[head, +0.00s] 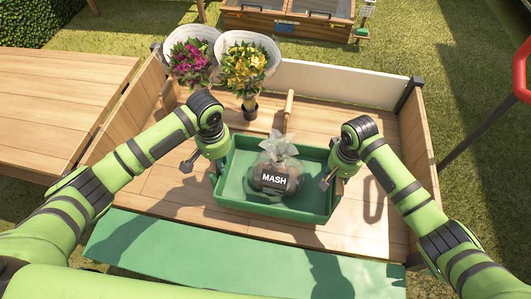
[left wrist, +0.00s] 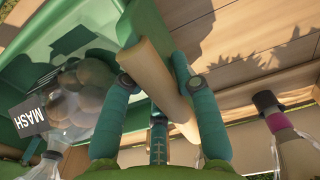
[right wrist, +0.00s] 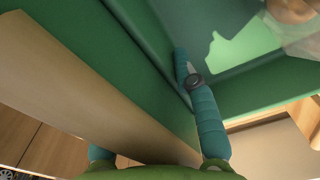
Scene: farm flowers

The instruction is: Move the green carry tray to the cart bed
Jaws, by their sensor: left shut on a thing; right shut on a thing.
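The green carry tray (head: 280,205) is level over the plank floor of the cart bed (head: 165,180); I cannot tell whether it touches the planks. A clear bag with a MASH label (head: 274,178) sits inside it. My left gripper (head: 215,168) is at the tray's left end. The left wrist view shows its fingers (left wrist: 155,72) on either side of a pale wooden handle (left wrist: 160,90). My right gripper (head: 335,174) is at the right end. In the right wrist view a wooden handle (right wrist: 85,90) lies between its fingers, one partly hidden.
Two wrapped bouquets, one purple (head: 190,58) and one yellow (head: 246,68), stand at the back left of the bed. A wooden handle (head: 288,110) shows behind the tray. A white panel (head: 340,84) closes the back. A green strip (head: 225,262) lies in front.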

